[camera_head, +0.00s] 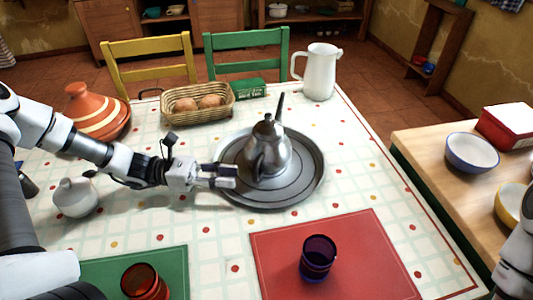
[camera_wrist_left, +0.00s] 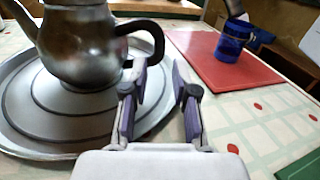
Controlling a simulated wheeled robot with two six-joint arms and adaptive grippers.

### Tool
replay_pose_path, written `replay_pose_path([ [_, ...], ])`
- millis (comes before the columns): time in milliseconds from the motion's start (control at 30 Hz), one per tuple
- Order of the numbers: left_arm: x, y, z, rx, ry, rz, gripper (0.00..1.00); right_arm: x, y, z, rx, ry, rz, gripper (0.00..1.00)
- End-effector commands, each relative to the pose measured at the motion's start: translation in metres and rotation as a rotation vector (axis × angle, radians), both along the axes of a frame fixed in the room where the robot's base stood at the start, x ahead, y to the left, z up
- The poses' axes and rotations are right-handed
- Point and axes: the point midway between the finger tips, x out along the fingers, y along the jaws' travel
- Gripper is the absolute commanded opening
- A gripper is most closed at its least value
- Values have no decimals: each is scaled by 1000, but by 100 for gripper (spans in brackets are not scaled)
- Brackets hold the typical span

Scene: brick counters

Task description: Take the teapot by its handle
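The silver teapot (camera_head: 270,152) stands upright on a round grey metal tray (camera_head: 312,184) on the table. In the left wrist view the teapot (camera_wrist_left: 75,45) is at the upper left, and its black curved handle (camera_wrist_left: 148,28) points right, toward me. My left gripper (camera_head: 234,176) is beside the teapot, over the tray's left edge. In the left wrist view my left gripper (camera_wrist_left: 158,82) has its fingers apart with nothing between them. The handle's end appears just beyond the left finger; contact cannot be made out. My right gripper is out of view.
A red mat (camera_head: 350,255) with a dark blue cup (camera_head: 317,260) lies in front. A white sugar pot (camera_head: 75,197), a tagine (camera_head: 97,112), a bread basket (camera_head: 180,112) and a white jug (camera_head: 320,72) stand around. A red cup (camera_head: 143,282) is on the green mat (camera_head: 170,265).

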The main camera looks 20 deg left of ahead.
Motion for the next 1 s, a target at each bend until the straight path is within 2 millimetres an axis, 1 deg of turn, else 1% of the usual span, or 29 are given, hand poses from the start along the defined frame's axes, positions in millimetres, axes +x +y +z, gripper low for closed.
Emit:
replay_pose_path([
  [33, 2, -7, -4, 3, 2, -5, 28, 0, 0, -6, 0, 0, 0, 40],
  [167, 7, -19, -2, 4, 3, -3, 28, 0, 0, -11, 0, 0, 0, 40],
  [400, 22, -53, 2, 5, 3, -5, 28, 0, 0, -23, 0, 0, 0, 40],
  [500, 25, -60, 3, 4, 1, -1, 28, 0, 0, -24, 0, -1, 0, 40],
  [700, 26, -61, 4, 2, 1, 1, 28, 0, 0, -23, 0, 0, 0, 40],
  [733, 26, -61, 4, 2, 1, 1, 21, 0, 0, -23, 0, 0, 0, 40],
  [800, 26, -61, 4, 2, 1, 1, 0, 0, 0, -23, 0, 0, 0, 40],
  [1000, 26, -61, 6, 0, -4, 1, 0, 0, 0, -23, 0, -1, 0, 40],
])
